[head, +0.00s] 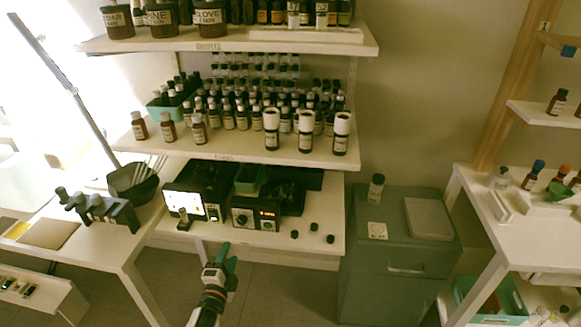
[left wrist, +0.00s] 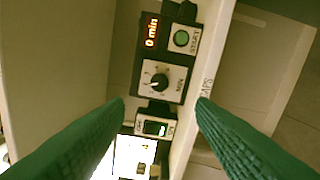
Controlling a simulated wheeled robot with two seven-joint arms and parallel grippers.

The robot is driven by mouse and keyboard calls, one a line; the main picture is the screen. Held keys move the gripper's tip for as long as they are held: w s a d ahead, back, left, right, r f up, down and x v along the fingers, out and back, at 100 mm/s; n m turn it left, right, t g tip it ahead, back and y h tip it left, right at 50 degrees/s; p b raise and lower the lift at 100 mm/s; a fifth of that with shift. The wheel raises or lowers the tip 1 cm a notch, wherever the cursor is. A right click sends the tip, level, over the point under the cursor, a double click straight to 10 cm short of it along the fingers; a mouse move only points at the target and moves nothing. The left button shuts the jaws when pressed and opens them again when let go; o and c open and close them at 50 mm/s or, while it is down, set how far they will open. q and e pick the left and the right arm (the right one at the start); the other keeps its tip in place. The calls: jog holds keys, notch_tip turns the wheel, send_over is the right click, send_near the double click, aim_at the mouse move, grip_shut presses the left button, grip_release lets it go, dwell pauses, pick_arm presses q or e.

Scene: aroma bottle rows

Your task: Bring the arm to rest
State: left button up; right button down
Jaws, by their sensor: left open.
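My left gripper (head: 226,259) is low in the head view, in front of the lowest shelf board and the devices on it. Its green fingers are apart with nothing between them; in the left wrist view (left wrist: 161,100) they frame a timer device with a dial (left wrist: 155,82), a green start button (left wrist: 181,38) and a display reading "0 min". The same device (head: 255,219) stands on the lowest shelf in the head view. The gripper is apart from it. My right gripper is in neither view.
Shelves (head: 240,152) of brown bottles stand above the devices. A grey-green cabinet (head: 390,262) with a bottle (head: 376,188) on top is at right. A white table (head: 110,245) with a dark rack (head: 105,212) is at left. Small black caps (head: 314,227) lie on the lowest board. Floor shows below.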

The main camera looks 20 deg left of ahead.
pick_arm(q)
jog(key=s+d+f+n+g+h, duration=0.1)
jog(key=s+d+f+n+g, duration=0.15)
jog(key=s+f, duration=0.4)
jog(key=s+d+f+n+g+h, duration=0.1)
jog(key=s+d+f+g, duration=0.2)
jog(key=f, duration=0.7)
jog(key=s+d+f+n+g+h, duration=0.1)
jog(key=s+d+f+n+g, duration=0.15)
jog(key=s+f, duration=0.4)
jog(key=s+d+f+n+g, duration=0.1)
jog(key=s+f+g, duration=0.2)
jog(key=s, duration=0.6)
jog(key=s+d+f+n+g, duration=0.2)
jog(key=s+f, duration=0.4)
jog(key=s, duration=0.4)
jog(key=s+d+f+n+g, duration=0.1)
jog(key=s+f+g, duration=0.2)
jog(key=s, duration=0.7)
notch_tip(320, 180, down, 3)
jog(key=shift+d+r+n+g+h, duration=0.15)
jog(key=shift+d+n+g+h, duration=0.15)
jog(key=shift+n+h, duration=0.1)
jog(key=shift+w, duration=0.15)
